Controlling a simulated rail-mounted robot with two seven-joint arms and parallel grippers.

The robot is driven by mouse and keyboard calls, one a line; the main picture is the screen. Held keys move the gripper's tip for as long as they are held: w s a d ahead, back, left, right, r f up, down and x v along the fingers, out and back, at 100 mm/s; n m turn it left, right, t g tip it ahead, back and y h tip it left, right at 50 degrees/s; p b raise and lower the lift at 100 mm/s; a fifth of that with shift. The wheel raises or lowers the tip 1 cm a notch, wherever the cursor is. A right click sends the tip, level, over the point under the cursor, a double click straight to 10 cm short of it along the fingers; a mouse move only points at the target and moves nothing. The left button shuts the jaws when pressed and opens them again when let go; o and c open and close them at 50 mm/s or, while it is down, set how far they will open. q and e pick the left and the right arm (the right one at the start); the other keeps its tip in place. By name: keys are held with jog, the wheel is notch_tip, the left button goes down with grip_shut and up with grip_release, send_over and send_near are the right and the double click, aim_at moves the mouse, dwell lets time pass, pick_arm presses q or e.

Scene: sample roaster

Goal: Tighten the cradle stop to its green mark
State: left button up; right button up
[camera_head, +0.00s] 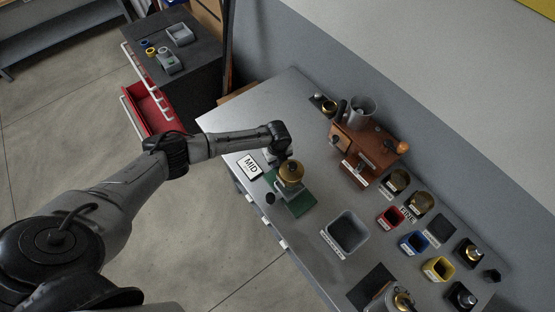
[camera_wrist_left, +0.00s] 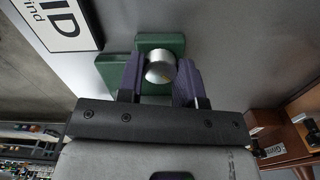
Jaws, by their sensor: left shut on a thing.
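The green cradle (camera_head: 301,204) stands on the grey bench beside the MID sign (camera_head: 249,166). It also shows in the left wrist view as green blocks (camera_wrist_left: 152,43). A round silver knob (camera_wrist_left: 160,67), seemingly the cradle stop, is in front of the green blocks there. My left gripper (camera_wrist_left: 160,78) is shut on this knob, one dark purple finger on each side. In the head view the end of my left arm is over the cradle and hides much of it. I cannot make out a green mark on the stop. My right gripper is not in view.
A grey bin (camera_head: 347,231) stands right of the cradle. A brown wooden roaster (camera_head: 368,150) stands at the back. Red (camera_head: 391,216), blue (camera_head: 414,242) and yellow (camera_head: 438,268) cups stand further right. A red drawer (camera_head: 151,111) is open on the left cabinet.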

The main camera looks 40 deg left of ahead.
pick_arm(q)
jog(key=m, duration=0.3)
jog(key=shift+d+m+b, duration=0.1)
jog(key=shift+m+b, duration=0.2)
jog(key=m, duration=0.3)
jog(key=shift+r+b, duration=0.1)
jog(key=shift+b, duration=0.2)
jog(key=shift+m, duration=1.2)
jog(key=o, duration=0.9)
notch_tip(320, 180, up, 14)
jog(key=shift+f, duration=0.15)
